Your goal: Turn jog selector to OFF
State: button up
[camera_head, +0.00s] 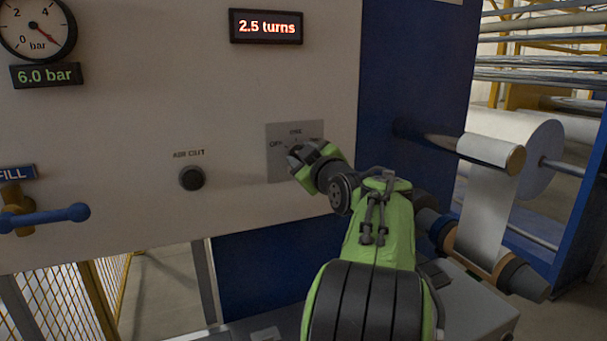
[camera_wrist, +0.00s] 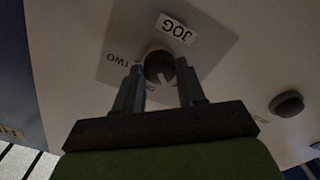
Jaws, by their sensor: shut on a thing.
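The jog selector is a dark round knob (camera_wrist: 159,64) on a grey plate (camera_head: 281,167). In the wrist view the plate appears turned over, with a white JOG label (camera_wrist: 175,28) above the knob and small position lettering around it. A pale mark on the knob points to its lower right in that view. My gripper (camera_head: 300,157) is at the plate, its two fingers on either side of the knob and shut on it. In the head view the gripper hides the knob; OFF lettering (camera_head: 276,143) shows at the plate's left.
A black air-cut button (camera_head: 191,178) is left of the plate. A blue-handled valve (camera_head: 50,215), a gauge (camera_head: 37,25) and a lit "2.5 turns" display (camera_head: 266,27) are on the same panel. Film rollers (camera_head: 490,155) stand at the right.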

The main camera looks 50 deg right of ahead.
jog(key=shift+f+n+b, duration=0.15)
jog(key=shift+n+b, duration=0.6)
jog(key=shift+n, duration=0.05)
jog(key=o, duration=1.1)
jog(key=shift+c, duration=0.2)
jog(key=v, duration=1.5)
jog(key=shift+s+a+b, duration=0.2)
jog(key=shift+s+b, duration=0.15)
jog(key=shift+b, duration=0.05)
